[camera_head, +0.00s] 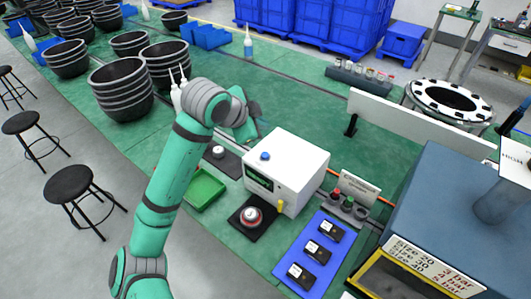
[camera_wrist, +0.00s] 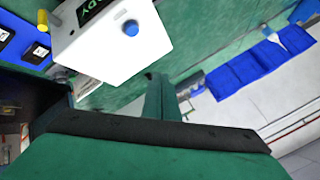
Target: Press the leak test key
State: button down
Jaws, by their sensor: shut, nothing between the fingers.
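A white tester box (camera_head: 292,158) stands on the green bench in the head view. It has a dark display with green text (camera_head: 259,178) on its front and a round blue button (camera_head: 265,156) on top. No label that marks this button as the leak test key can be read. In the wrist view the box (camera_wrist: 115,60) is at upper left, with its blue button (camera_wrist: 131,28) in clear sight. My gripper (camera_head: 253,108) is behind and left of the box in the head view, apart from the button. It is shut and empty; its fingertips are hard to make out.
A blue mat (camera_head: 291,272) with several black modules and a small stand with colored knobs (camera_head: 347,203) are on the right. Black bowls stand at far left.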

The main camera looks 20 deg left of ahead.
aim_at(263, 157)
jog(key=shift+f, duration=4.45)
jog(key=shift+d+f, duration=0.1)
jog(key=shift+f, duration=0.25)
jog(key=shift+f, duration=0.55)
jog(key=shift+r, duration=0.95)
jog(key=shift+r, duration=0.1)
